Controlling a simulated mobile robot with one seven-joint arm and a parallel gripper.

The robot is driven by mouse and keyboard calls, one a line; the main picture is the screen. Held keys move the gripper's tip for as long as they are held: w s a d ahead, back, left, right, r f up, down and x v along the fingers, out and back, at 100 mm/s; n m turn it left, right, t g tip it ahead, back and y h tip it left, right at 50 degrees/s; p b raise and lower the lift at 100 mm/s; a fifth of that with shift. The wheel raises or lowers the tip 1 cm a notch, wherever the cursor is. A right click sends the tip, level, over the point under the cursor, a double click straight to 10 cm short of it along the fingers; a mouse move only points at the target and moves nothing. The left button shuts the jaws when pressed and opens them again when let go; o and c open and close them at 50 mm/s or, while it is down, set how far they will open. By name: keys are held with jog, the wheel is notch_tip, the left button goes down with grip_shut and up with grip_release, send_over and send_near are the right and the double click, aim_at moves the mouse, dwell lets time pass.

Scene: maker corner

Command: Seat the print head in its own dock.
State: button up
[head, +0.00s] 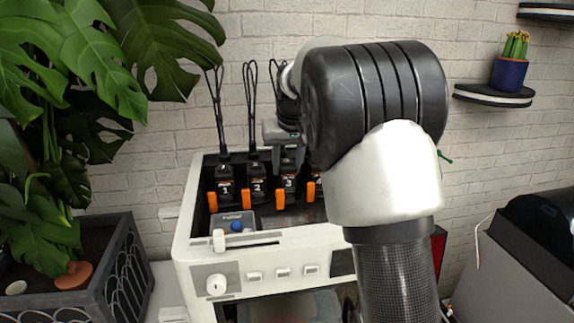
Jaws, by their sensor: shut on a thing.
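The print head marked 3 (289,182) is dark, with an orange lever at its lower left. It stands upright in the printer's dock row, about level with its neighbours. My gripper (287,139) is directly above it and shut on its top. My arm hides much of the fingers and the grip. I cannot tell whether the head is fully down in its dock.
Print heads marked 1 (225,186) and 2 (257,184) stand to its left with looped cables above. Another orange lever (311,191) shows to its right, partly behind my arm. The white printer (190,245) has a small front panel. A plant (60,90) crowds the left.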

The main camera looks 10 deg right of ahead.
jog(key=o, duration=1.3)
jog(key=v, duration=1.7)
jog(key=s+f, duration=0.3)
jog(key=s, duration=1.4)
jog(key=shift+t, duration=0.6)
jog(key=s+f, duration=0.4)
jog(key=s, duration=0.1)
jog(key=s+f, duration=0.3)
jog(key=s, duration=0.1)
jog(key=s+f, duration=0.4)
jog(key=s, duration=0.1)
jog(key=shift+s+f, duration=0.3)
jog(key=shift+f, duration=0.05)
